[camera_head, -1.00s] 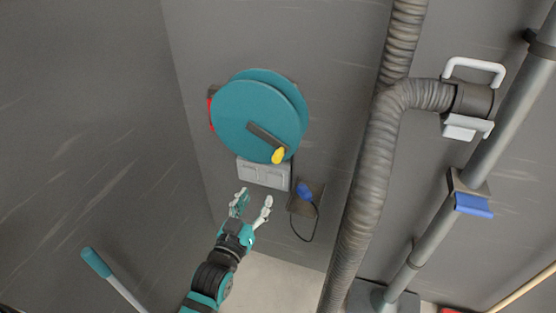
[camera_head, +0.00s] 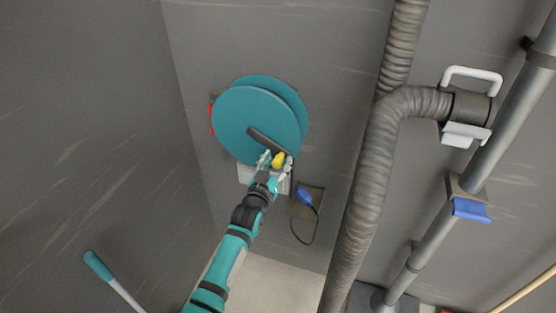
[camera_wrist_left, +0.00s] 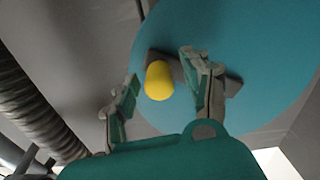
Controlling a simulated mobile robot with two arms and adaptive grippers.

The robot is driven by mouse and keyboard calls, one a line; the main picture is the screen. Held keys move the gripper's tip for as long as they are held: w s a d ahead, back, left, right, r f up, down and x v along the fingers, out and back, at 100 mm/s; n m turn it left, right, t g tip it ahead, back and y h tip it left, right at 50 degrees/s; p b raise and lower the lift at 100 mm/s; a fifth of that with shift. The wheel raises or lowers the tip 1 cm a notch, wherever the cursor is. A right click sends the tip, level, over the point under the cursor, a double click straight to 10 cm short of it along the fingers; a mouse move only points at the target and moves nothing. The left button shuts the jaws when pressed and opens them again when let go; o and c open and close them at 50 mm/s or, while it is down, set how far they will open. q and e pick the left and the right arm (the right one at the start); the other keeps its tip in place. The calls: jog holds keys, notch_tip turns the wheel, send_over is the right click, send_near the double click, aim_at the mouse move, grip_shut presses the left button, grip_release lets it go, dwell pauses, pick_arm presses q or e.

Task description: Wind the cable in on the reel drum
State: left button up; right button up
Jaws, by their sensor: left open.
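The teal reel drum (camera_head: 250,112) is mounted on the grey wall, its crank arm (camera_head: 265,139) pointing down and right. The yellow crank knob (camera_head: 279,159) is at the end of that arm. My left gripper (camera_head: 276,160) is open, with its fingers on either side of the knob. In the left wrist view the knob (camera_wrist_left: 159,80) shows between the two spread fingers, with a gap on the left side. The cable (camera_head: 313,228) hangs in a short loop from a blue plug (camera_head: 305,197) right of the drum. My right gripper is not in view.
A light grey box (camera_head: 247,174) is below the drum, partly hidden by my gripper. A thick ribbed hose (camera_head: 371,170) runs down the wall to the right. A teal-ended handle (camera_head: 97,265) stands at lower left.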

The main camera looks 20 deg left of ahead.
pick_arm(q)
jog(key=shift+w, duration=0.35)
jog(key=shift+c, duration=0.3)
grip_shut()
